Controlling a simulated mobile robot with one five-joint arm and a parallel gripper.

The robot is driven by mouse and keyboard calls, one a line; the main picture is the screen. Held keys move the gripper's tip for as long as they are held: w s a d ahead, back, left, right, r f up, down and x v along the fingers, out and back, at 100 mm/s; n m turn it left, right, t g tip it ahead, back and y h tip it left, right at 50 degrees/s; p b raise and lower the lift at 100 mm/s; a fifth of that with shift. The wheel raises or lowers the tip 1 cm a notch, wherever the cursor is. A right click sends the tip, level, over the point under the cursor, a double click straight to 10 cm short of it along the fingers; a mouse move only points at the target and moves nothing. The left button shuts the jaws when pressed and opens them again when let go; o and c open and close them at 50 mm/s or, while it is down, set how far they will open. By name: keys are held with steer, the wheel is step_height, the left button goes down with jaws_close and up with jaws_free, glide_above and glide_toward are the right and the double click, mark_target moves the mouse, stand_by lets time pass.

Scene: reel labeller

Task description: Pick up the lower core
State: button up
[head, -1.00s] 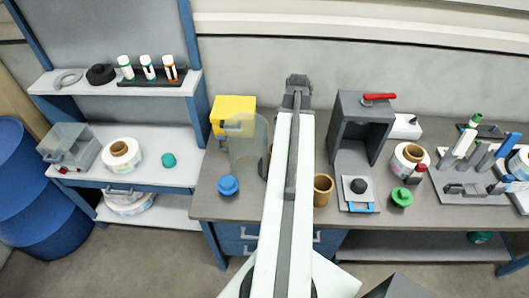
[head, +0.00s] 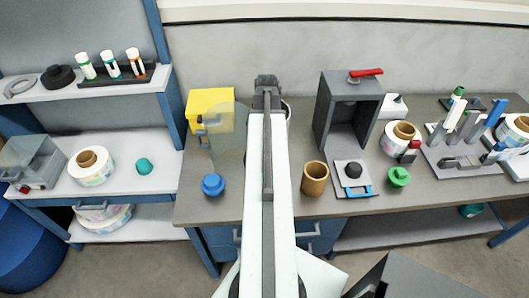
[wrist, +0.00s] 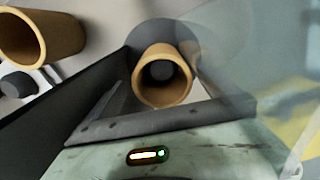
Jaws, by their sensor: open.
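A tan, hollow core (head: 315,179) stands upright on the grey bench, just right of my arm. In the wrist view a tan core (wrist: 40,35) shows at the upper left, outside my jaws. A second tan core (wrist: 163,88) is seen end-on in the middle of the wrist view, with a dark round disc (wrist: 160,34) behind it. My gripper (wrist: 161,62) is open, with one dark finger on each side of this second core; I cannot tell whether they touch it. In the head view my arm hides this core, and my gripper (head: 267,85) is at the arm's far end.
A clear guard (head: 228,135) and yellow box (head: 210,108) stand left of my arm, with a blue knob (head: 212,184) in front. A grey press (head: 345,110) with a red handle stands right. A label reel (head: 401,138) and green knob (head: 398,177) lie further right.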

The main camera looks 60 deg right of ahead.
step_height(320, 180, down, 8)
steer(key=b, duration=0.7)
steer(key=shift+w+b, duration=0.1)
steer(key=shift+b, duration=0.3)
steer(key=shift+r, duration=0.15)
steer(key=c, duration=1.3)
